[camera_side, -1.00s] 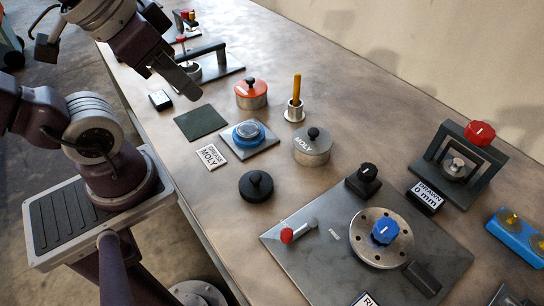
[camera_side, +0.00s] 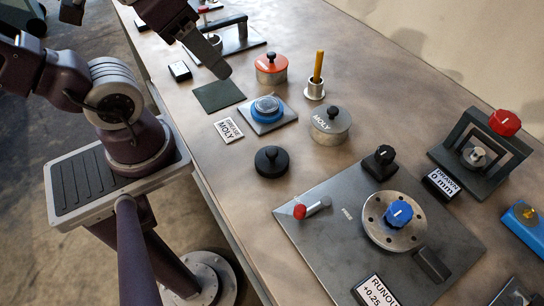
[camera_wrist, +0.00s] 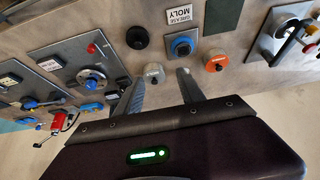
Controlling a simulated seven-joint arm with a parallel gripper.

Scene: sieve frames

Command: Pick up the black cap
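My gripper (camera_side: 224,74) is in the air near the dark green mat, apart from the cap. In the wrist view my gripper (camera_wrist: 160,78) has its two fingers spread with nothing held between them. No part of the cap is hidden in the side view.
Near the cap stand the MOLY pot (camera_side: 330,128), the blue-ringed dish (camera_side: 267,108) and the GREASE MOLY card (camera_side: 228,130). A red-lidded pot (camera_side: 271,70) stands behind. A large plate (camera_side: 310,240) with a blue-knobbed disc lies to the right. Bench left of the cap is bare.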

